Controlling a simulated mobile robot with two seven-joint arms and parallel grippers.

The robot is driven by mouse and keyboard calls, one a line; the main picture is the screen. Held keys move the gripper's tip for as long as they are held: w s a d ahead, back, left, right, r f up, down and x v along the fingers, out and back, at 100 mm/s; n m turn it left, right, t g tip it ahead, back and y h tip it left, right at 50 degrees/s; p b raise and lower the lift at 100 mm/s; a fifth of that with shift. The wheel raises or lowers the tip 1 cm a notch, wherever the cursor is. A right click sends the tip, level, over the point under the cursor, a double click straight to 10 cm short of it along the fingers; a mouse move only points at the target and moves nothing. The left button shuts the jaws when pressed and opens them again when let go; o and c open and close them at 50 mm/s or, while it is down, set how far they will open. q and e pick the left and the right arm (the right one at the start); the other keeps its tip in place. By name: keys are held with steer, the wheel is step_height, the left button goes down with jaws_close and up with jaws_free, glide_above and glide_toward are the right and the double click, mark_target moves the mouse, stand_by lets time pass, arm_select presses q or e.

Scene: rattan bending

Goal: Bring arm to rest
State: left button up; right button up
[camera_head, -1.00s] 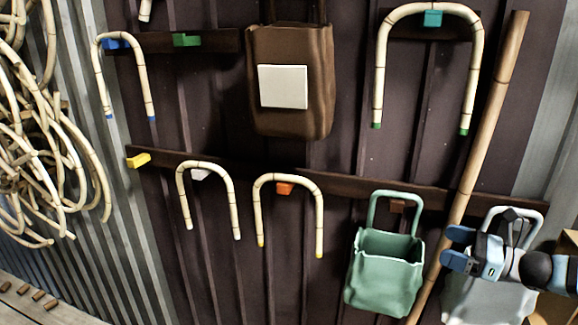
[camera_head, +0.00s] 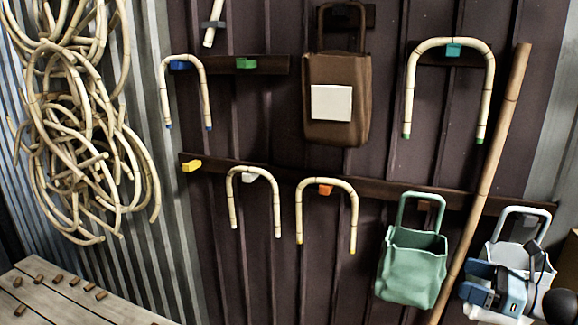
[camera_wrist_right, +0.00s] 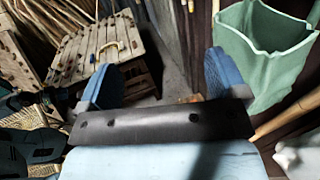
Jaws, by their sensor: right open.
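My right gripper (camera_head: 470,281) is at the lower right of the head view, in front of the white bag (camera_head: 535,268). I cannot tell from this view whether it touches the bag. In the right wrist view its two blue fingers (camera_wrist_right: 160,78) stand wide apart with nothing between them. Part of my right arm is cut off by the right edge of the head view.
A green bag (camera_head: 412,270) hangs left of the gripper, and a long pole (camera_head: 490,180) leans between the bags. Bent rattan canes (camera_head: 327,182) hang on wall hooks. A rattan coil (camera_head: 75,120) hangs left. A slatted table (camera_head: 60,300) stands lower left.

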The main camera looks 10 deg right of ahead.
steer(key=s+a+f+m+h, duration=0.2)
steer(key=s+a+f+m, duration=0.15)
steer(key=f+m, duration=0.45)
steer(key=s+a+f+m+h, duration=0.2)
steer(key=s+f+m, duration=0.2)
steer(key=f+m, duration=0.35)
steer(key=s+a+f+m+h, duration=0.2)
steer(key=s+a+f+m, duration=0.15)
steer(key=f+m, duration=0.5)
steer(key=s+a+f+m+g+h, duration=0.1)
steer(key=s+a+f+m, duration=0.2)
steer(key=a+m, duration=0.5)
steer(key=s+a+f+m+g+h, duration=0.1)
steer(key=s+a+f+m, duration=0.3)
steer(key=a+m, duration=0.4)
steer(key=shift+a+f+m+h, duration=0.35)
steer(key=shift+a+f, duration=0.45)
steer(key=shift+a, duration=0.45)
